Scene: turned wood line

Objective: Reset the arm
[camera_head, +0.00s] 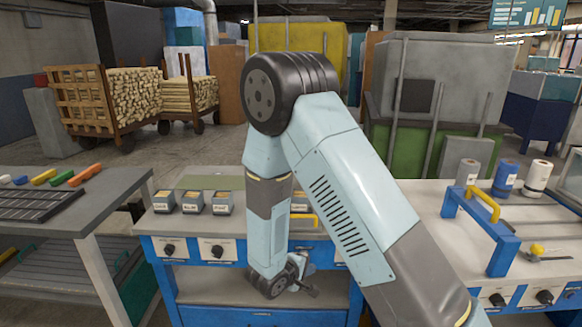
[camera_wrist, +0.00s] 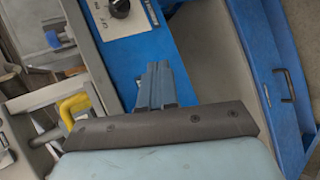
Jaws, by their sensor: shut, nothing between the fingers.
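My gripper (camera_head: 308,288) hangs at the end of my bent arm, low in front of the blue workbench (camera_head: 335,252) in the camera_head view. It is small and partly hidden by my wrist there. In the wrist view the fingers of my gripper (camera_wrist: 158,72) are together with nothing between them. They point toward the blue front of the bench (camera_wrist: 170,60), which has a black knob (camera_wrist: 120,8). I cannot tell the exact gap between the fingertips and the bench.
Small labelled bins (camera_head: 192,203) stand on the middle bench. A left table (camera_head: 98,190) holds coloured sticks. The right bench has a blue frame with a yellow handle (camera_head: 484,203) and several rolls (camera_head: 505,178). Wood carts (camera_head: 105,100) stand behind, with open floor before them.

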